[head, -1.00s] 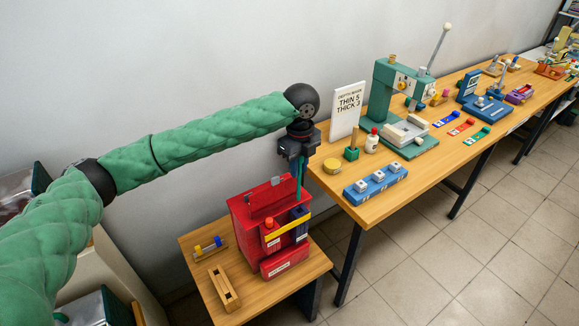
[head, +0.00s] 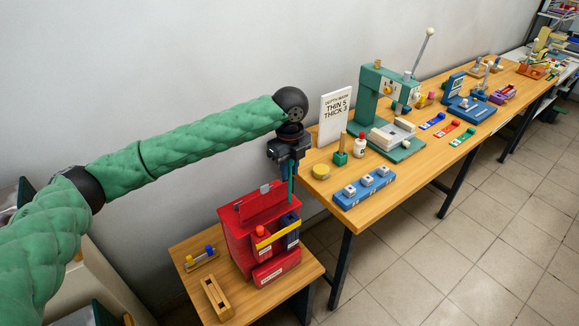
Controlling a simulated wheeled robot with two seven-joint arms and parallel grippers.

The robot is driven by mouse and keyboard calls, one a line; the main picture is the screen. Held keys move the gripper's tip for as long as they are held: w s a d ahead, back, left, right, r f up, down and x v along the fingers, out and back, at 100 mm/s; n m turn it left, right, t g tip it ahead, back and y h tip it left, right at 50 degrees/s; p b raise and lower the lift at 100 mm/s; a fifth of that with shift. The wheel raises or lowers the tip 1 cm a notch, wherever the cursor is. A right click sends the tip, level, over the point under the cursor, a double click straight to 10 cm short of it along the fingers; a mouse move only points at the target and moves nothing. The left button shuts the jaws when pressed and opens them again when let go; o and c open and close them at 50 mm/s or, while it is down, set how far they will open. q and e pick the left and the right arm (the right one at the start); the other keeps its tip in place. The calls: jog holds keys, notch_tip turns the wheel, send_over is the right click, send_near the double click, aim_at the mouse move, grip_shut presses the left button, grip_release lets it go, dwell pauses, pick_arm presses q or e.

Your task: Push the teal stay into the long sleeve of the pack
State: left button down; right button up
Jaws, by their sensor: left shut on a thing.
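The red pack (head: 243,236) stands on a low wooden table. It has a yellow strap (head: 275,235) across its front and a dark blue part (head: 290,231) at its right side. My left gripper (head: 289,163) is above the pack's right rear, pointing down and shut on the teal stay (head: 291,187). The stay hangs upright, and its lower end meets or passes behind the pack's top near the dark blue part. I cannot tell whether it is inside the sleeve. My right gripper is out of view.
A wooden slotted block (head: 218,298) and a small rack with blue and yellow pieces (head: 202,257) lie left of the pack. The long workbench (head: 325,189) to the right holds a sign (head: 336,113), a teal press (head: 378,95) and a blue block (head: 364,188).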

aim_at(289, 201)
pick_arm(q)
notch_tip(289, 201, down, 4)
jog(key=shift+r+b, duration=0.2)
jog(key=shift+b, duration=0.3)
jog(key=shift+f, duration=1.15)
jog(key=shift+p, duration=0.35)
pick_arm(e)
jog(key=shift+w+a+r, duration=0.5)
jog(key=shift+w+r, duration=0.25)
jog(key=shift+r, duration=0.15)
pick_arm(q)
jog(key=shift+p, duration=0.65)
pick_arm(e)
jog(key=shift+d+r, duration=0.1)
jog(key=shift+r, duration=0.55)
